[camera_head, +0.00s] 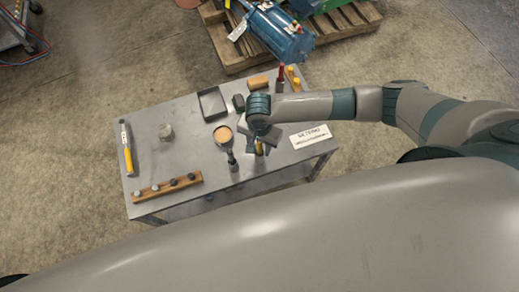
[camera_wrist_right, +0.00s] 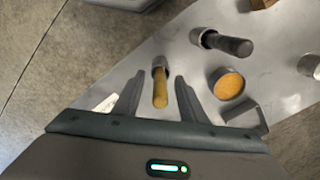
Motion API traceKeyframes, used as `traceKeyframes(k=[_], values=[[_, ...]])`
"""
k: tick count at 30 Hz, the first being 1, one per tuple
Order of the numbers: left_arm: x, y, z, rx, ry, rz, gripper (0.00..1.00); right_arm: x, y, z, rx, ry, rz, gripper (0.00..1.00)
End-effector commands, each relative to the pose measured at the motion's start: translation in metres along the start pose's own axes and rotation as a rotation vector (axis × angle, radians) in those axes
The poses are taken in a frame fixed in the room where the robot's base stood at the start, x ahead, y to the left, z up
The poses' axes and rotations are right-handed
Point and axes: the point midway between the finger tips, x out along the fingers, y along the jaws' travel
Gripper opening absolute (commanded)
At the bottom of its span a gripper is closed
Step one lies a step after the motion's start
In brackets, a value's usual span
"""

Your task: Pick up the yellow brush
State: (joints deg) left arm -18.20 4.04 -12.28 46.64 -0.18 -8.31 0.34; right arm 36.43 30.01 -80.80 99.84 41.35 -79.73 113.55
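The yellow brush (camera_head: 259,148) shows as a yellow handle standing near the front of the grey metal table. In the right wrist view the yellow handle (camera_wrist_right: 160,90) rises from a small metal holder (camera_wrist_right: 158,70); its bristle end is hidden. My right gripper (camera_head: 262,138) is over it, pointing down. In the right wrist view the fingers of my right gripper (camera_wrist_right: 159,92) are apart, with the yellow handle between them and a visible gap on each side. My left gripper is not in view.
A dark-handled tool (camera_head: 232,160) stands in another holder close by. A round orange-topped container (camera_head: 223,135), a dark tray (camera_head: 202,104) and a white sign (camera_head: 311,136) are near. A wooden rack (camera_head: 150,194) and a yellow-handled tool (camera_head: 128,158) lie left.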

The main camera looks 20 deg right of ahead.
Motion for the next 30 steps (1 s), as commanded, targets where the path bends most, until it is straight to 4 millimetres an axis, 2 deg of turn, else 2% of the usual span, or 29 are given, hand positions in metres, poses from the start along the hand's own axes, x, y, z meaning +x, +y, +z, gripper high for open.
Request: traceKeyframes(k=[10, 11, 15, 25, 30], values=[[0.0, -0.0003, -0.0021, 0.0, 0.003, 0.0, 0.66, -0.0004, 0.0, -0.0001, 0.0, 0.0, 0.0, 0.38], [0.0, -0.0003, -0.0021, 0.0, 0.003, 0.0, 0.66, -0.0004, 0.0, -0.0001, 0.0, 0.0, 0.0, 0.33], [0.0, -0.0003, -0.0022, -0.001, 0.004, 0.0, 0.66, -0.0004, 0.0, -0.0001, 0.0, 0.0, 0.0, 0.0], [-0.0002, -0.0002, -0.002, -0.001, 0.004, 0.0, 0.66, -0.0011, -0.0001, -0.0001, 0.0, 0.0, 0.0, 0.0], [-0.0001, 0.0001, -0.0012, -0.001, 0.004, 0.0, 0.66, -0.0091, -0.0003, -0.0003, 0.001, -0.001, -0.001, 0.0]])
